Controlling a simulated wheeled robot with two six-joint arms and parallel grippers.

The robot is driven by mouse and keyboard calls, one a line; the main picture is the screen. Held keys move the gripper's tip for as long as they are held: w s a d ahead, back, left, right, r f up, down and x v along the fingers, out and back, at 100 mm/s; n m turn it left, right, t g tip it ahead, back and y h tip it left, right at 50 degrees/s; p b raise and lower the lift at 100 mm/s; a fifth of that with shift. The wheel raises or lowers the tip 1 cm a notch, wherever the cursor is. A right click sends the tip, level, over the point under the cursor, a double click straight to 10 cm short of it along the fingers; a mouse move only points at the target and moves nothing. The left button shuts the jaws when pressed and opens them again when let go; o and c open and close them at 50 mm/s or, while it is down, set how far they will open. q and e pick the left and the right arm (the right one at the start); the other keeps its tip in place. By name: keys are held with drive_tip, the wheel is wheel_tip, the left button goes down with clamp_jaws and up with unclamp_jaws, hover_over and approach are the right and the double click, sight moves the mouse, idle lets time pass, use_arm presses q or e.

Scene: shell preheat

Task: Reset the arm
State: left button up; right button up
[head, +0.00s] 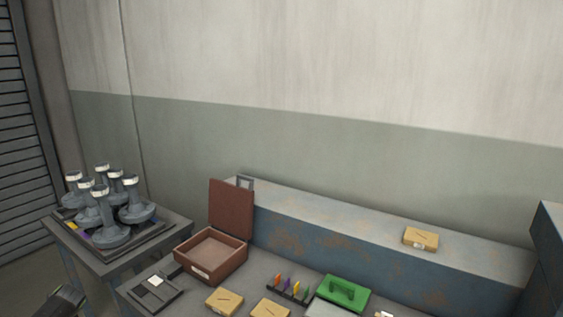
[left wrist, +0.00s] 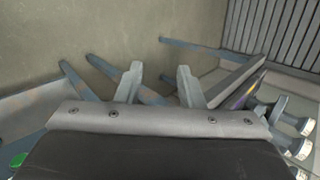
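My left gripper (left wrist: 156,84) shows in the left wrist view with its two fingers spread apart and nothing between them. Beyond it are bare floor or wall and table legs. In the head view a dark part at the bottom left edge (head: 62,300) looks like my left arm, low beside the small table; its fingers cannot be made out there. My right gripper is in neither view.
A small table (head: 118,262) at left bears several grey shell-like pieces (head: 103,219). The workbench holds an open brown box (head: 212,250), a switch panel (head: 155,290), coloured pegs (head: 288,290), a green case (head: 343,292) and tan boxes (head: 224,301). Another tan box (head: 421,238) sits on the raised ledge (head: 320,231).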

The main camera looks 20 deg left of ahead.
use_arm(q)
drive_tip(key=s+a+f+y, duration=0.1)
drive_tip(key=s+a+f, duration=0.1)
drive_tip(key=s, duration=0.7)
drive_tip(key=s+a+f+t, duration=0.1)
drive_tip(key=s+a+f, duration=0.15)
drive_tip(key=s, duration=0.65)
drive_tip(key=s+a+f+y, duration=0.1)
drive_tip(key=s+f, duration=0.1)
drive_tip(key=s, duration=0.6)
drive_tip(key=s+d+f+n+h, duration=0.1)
drive_tip(key=s+d+f+h, duration=0.15)
drive_tip(key=d+f, duration=0.95)
drive_tip(key=s+d+f+n+h, duration=0.1)
drive_tip(key=d+f+h, duration=0.2)
drive_tip(key=d+f, duration=0.85)
drive_tip(key=d+f+n+h, duration=0.1)
drive_tip(key=d+f, duration=0.3)
drive_tip(key=d, duration=1.2)
drive_tip(key=d+f+h, duration=0.3)
drive_tip(key=d+f, duration=0.1)
drive_tip(key=d, duration=1.3)
drive_tip(key=shift+s+d+n+g, duration=0.2)
drive_tip(key=shift+d+n+g, duration=0.1)
drive_tip(key=shift+n, duration=0.1)
